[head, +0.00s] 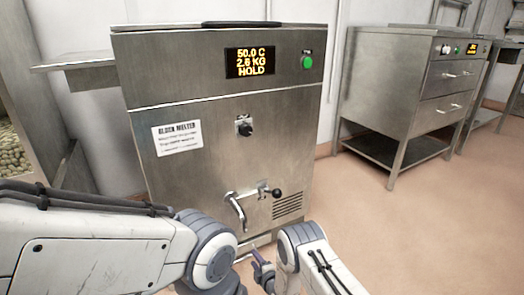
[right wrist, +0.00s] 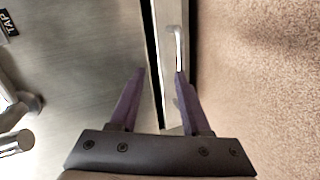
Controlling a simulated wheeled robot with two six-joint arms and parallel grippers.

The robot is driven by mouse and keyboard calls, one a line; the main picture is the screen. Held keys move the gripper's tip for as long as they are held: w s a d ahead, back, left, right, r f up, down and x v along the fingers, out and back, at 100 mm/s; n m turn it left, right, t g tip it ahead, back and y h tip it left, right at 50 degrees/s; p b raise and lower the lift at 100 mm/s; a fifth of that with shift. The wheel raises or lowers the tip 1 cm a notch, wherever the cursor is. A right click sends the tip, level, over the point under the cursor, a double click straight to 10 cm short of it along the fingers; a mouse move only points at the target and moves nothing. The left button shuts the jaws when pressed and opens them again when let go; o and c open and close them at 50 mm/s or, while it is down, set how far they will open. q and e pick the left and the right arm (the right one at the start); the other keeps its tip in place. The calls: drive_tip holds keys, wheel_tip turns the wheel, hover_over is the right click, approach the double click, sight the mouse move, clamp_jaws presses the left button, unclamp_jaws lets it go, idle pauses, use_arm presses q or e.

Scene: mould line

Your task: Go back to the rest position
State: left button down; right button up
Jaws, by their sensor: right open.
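My right gripper (head: 263,270) is low in front of the steel block melter (head: 200,185), below its spout. In the right wrist view its two purple fingers (right wrist: 160,75) are apart, with nothing held between them. A thin metal handle (right wrist: 176,45) on a narrow steel strip shows beyond the right fingertip; I cannot tell whether they touch. My left arm comes in from the left, and its gripper is out of the picture.
The melter has a bent spout (head: 236,211), a black-knobbed tap lever (head: 276,193) and a display (head: 250,62) reading 50.0 C, 2.6 KG, HOLD. A steel drawer cabinet (head: 405,105) stands back right. Open floor (head: 400,230) lies on the right.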

drive_tip(key=w+d+r+m+g+h, duration=0.25)
drive_tip(key=d+r+m, duration=0.4)
drive_tip(key=r, duration=0.45)
drive_tip(key=s+d+r+m+g+h, duration=0.25)
drive_tip(key=s+d+r+m, duration=0.25)
drive_tip(key=s+d+r, duration=0.3)
drive_tip(key=s+d+r+m+g+h, duration=0.1)
drive_tip(key=s+d+r+m+g, duration=0.3)
drive_tip(key=s, duration=0.7)
drive_tip(key=s+d+r+m+g, duration=0.1)
drive_tip(key=s+d+r+m, duration=0.35)
drive_tip(key=s, duration=0.65)
drive_tip(key=s+a+r+n+g+p, duration=0.1)
drive_tip(key=s+a+r+n+p, duration=0.1)
drive_tip(key=s+a+r+p, duration=0.45)
drive_tip(key=s+a+r+n+g+p, duration=0.1)
drive_tip(key=s+a+r+n+p, duration=0.2)
drive_tip(key=r, duration=0.6)
drive_tip(key=s+a+r+n+g+p, duration=0.1)
drive_tip(key=s+a+r+p, duration=0.4)
drive_tip(key=a+r+p, duration=0.15)
wheel_tip(320, 180, up, 38)
drive_tip(key=p, duration=3.7)
drive_tip(key=shift+w+d+f+y, duration=0.15)
drive_tip(key=shift+w+d+y, duration=0.15)
drive_tip(key=shift+y, duration=0.1)
